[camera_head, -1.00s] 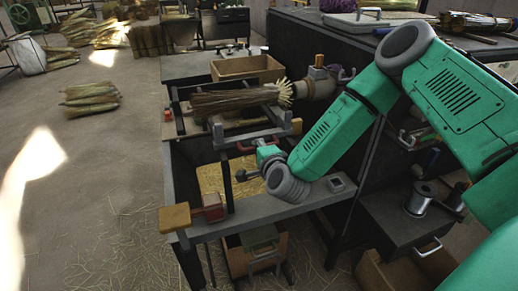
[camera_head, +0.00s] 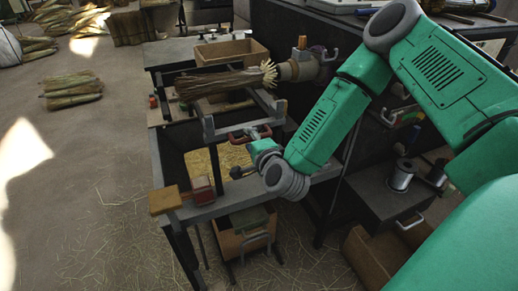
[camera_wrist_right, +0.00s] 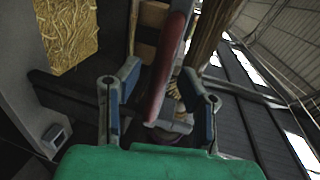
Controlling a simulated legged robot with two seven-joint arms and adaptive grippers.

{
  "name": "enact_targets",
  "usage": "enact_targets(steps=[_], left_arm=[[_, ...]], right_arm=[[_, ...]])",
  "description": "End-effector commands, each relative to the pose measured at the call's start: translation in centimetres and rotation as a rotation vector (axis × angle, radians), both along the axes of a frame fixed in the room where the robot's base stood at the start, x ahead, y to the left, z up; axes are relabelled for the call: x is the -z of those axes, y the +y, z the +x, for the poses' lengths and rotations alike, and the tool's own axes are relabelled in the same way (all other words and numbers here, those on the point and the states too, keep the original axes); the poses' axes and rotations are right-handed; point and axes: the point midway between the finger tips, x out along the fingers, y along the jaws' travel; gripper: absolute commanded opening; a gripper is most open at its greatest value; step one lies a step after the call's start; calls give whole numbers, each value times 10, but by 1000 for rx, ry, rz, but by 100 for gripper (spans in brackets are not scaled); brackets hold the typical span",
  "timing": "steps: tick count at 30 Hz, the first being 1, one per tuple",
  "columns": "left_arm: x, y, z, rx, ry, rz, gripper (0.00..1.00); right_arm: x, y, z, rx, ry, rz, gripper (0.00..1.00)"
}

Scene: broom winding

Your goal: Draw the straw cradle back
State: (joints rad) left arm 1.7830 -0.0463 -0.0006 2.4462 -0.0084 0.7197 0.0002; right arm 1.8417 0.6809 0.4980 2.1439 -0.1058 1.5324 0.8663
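The straw cradle (camera_head: 208,127) is a grey metal frame over the near bench, just in front of a straw bundle (camera_head: 225,83). A red handle (camera_head: 237,138) is on its near side. My right gripper (camera_head: 255,142) is at this handle, at the end of my green arm. In the right wrist view, the red handle (camera_wrist_right: 168,75) runs between the blue-padded fingers of my right gripper (camera_wrist_right: 162,92). The fingers stand apart, with gaps showing beside the handle. In the head view, the arm partly hides the handle's right end. My left gripper is not in view.
A wooden bin (camera_head: 232,51) stands behind the straw. A dark cabinet (camera_head: 385,195) with a metal spool (camera_head: 401,176) is at the right. Open floor with loose straw lies at the left.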

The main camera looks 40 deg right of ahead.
Motion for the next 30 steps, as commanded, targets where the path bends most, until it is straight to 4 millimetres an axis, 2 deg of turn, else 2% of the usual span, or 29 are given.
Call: enact_targets(steps=[1,6,12,18,30], left_arm=[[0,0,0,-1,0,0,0],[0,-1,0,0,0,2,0],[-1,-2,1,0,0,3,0],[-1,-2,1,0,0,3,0],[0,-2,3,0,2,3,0]], right_arm=[[-2,3,-12,-2,3,2,34],[-9,9,-47,-3,3,6,34],[-14,14,-75,-2,2,6,34],[-17,16,-85,-2,0,6,34],[-17,17,-84,-1,0,3,34]])
